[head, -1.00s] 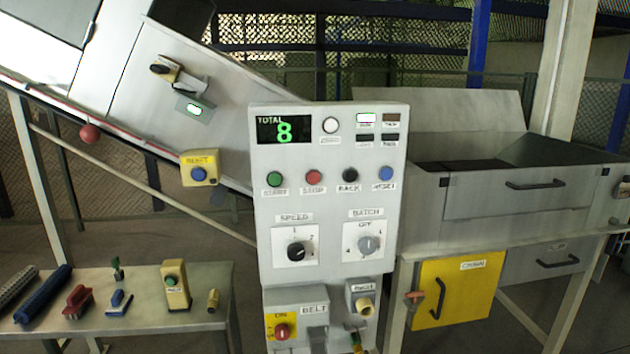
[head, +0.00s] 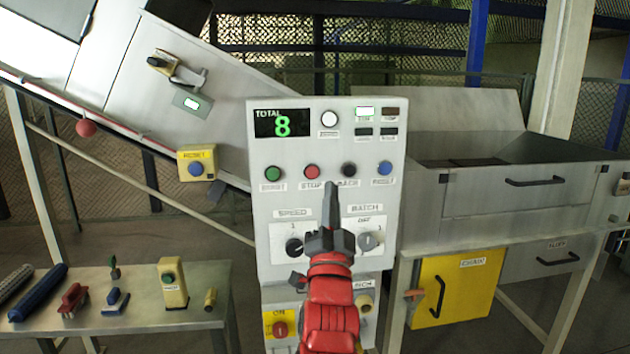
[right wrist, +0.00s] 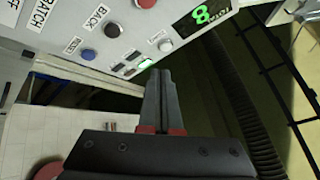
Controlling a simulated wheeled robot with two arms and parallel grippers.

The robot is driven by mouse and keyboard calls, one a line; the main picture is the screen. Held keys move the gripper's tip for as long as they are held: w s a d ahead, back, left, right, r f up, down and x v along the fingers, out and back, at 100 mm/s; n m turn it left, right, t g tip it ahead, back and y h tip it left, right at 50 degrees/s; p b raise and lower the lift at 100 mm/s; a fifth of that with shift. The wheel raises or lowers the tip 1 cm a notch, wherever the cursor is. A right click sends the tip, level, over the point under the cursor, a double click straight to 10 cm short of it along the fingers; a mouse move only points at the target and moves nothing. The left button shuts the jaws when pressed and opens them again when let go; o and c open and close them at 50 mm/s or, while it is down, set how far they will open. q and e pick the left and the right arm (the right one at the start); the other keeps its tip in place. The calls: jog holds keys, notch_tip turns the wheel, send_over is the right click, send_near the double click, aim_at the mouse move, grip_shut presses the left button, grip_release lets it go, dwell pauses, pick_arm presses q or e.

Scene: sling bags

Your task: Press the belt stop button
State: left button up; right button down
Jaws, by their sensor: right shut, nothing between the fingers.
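The control panel (head: 260,230) stands upright in the middle of the head view, with a display reading TOTAL 8. Its red STOP button (head: 311,171) sits between the green START button (head: 273,174) and the black BACK button (head: 348,170). My right gripper (head: 330,186) is shut and empty, its fingertips pointing up in front of the panel, just below and right of the red button. In the right wrist view the shut fingers (right wrist: 161,75) appear apart from the panel, and a red button (right wrist: 146,3) is cut by the top edge. My left gripper is not in view.
Speed knob (head: 294,247) and batch knob (head: 369,241) flank my right gripper. A bench (head: 140,318) with several tools stands at left. A yellow RESET box (head: 197,163) is on the sloped conveyor. A yellow door (head: 455,290) is at right.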

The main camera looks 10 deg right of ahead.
jog(key=s+m+g+y, duration=0.1)
jog(key=m+g, duration=0.1)
jog(key=m+g+y, duration=0.2)
jog(key=s+a+m+g+y, duration=0.1)
jog(key=g+y, duration=0.1)
jog(key=shift+s+m+b, duration=0.3)
jog(key=shift+m+b, duration=0.1)
jog(key=shift+r, duration=0.1)
